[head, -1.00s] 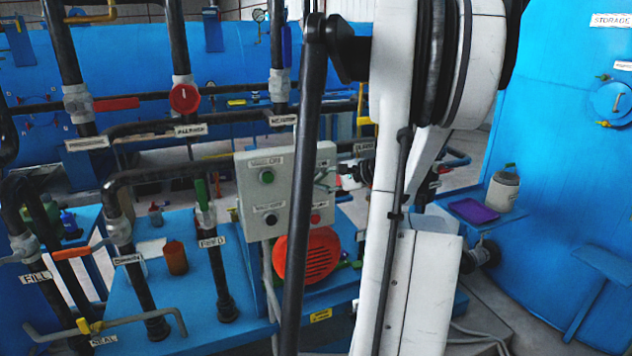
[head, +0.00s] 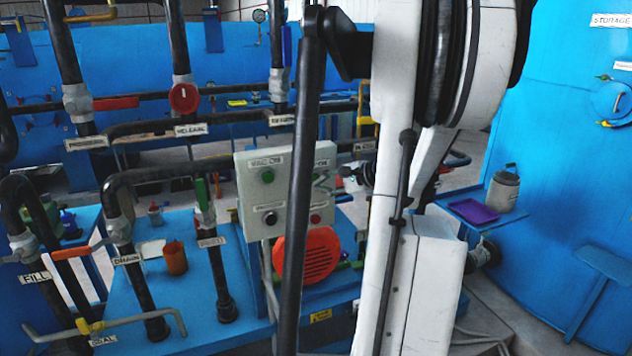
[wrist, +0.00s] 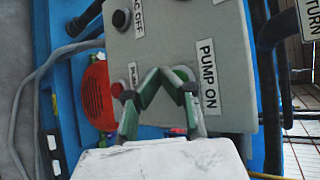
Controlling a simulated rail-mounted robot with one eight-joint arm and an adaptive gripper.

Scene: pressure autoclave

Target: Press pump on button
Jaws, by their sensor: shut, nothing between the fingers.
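In the wrist view, where the box (wrist: 225,45) appears turned sideways, the PUMP ON label (wrist: 208,77) is right of a green button (wrist: 183,73). My gripper (wrist: 160,74) is shut and empty, its fingertips in front of the box, just left of that button. The right finger partly covers the button; I cannot tell whether they touch. In the head view, my arm and gripper partly hide the box's right side. A red button (wrist: 117,90) is left of the gripper.
The box also carries another green button (head: 267,175) and a dark button (head: 270,218). The red motor cover (head: 308,255) is below the box. Upright pipes (head: 215,265) stand to the left. A purple tray (head: 474,211) lies on a shelf to the right.

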